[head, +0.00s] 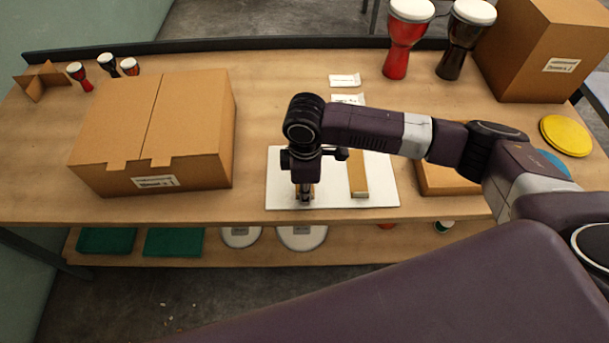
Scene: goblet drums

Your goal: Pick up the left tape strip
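Two tan tape strips lie on a white board (380,195) near the front edge of the table. The right strip (358,182) is in plain view, long and narrow. My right gripper (305,197) points down over the left part of the board, at the left strip. The gripper and wrist hide most of that strip; only bits of tan show around the fingers. Whether the fingers are closed on it or only around it cannot be told. My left gripper is not in view.
A large closed cardboard box (150,130) stands left of the board. Another box (545,50), a red drum (402,45) and a black drum (460,42) stand at the back right. Small drums (107,64) are at the back left. A yellow disc (566,135) lies far right.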

